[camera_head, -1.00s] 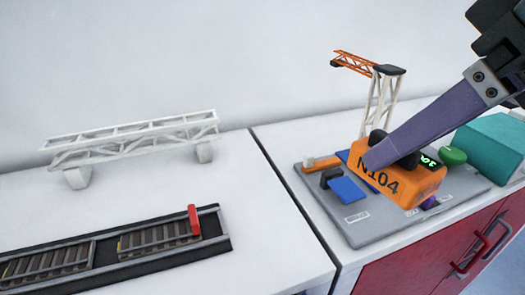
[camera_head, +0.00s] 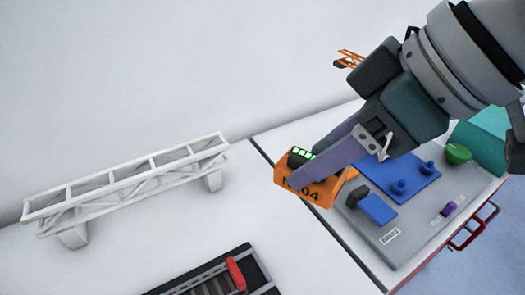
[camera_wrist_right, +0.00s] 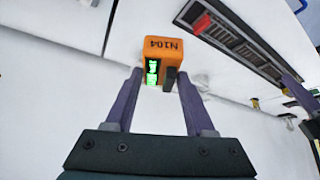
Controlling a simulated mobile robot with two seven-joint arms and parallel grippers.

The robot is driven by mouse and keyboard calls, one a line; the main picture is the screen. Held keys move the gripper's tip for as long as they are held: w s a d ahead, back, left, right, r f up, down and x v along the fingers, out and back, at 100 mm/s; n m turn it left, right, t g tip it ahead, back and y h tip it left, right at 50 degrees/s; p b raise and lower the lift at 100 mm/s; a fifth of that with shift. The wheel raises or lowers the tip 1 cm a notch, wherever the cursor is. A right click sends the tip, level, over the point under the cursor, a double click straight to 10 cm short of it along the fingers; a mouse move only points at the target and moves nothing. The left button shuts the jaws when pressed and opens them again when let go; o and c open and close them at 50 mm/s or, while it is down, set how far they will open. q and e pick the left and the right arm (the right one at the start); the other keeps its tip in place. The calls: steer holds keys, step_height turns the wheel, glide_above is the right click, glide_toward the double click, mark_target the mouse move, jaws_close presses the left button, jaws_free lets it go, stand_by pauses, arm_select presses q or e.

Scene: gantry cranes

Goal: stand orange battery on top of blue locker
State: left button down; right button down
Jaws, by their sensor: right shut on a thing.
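The orange battery (camera_head: 318,193), marked N104 with a green lit display, is between the fingers of my right gripper (camera_head: 301,174), held in the air left of the grey board. In the right wrist view the battery (camera_wrist_right: 165,45) sits at the tips of the two purple fingers, my right gripper (camera_wrist_right: 160,73) shut on it. My left gripper is not in the head view; a purple finger-like part (camera_wrist_right: 293,88) at the right edge of the wrist view may be its finger. I cannot make out a blue locker in these frames.
A white truss bridge (camera_head: 130,185) stands on the left. A track with a red block (camera_head: 236,273) is at the front. The white surface between is clear.

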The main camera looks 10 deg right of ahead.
step_height(320, 180, down, 13)
steer(key=shift+s+r, duration=0.1)
steer(key=shift+r, duration=0.05)
steer(key=shift+f+b, duration=0.4)
steer(key=shift+f, duration=1.7)
steer(key=shift+d+f, duration=0.1)
steer(key=shift+f, duration=0.1)
steer(key=shift+c, duration=1.2)
jaws_free()
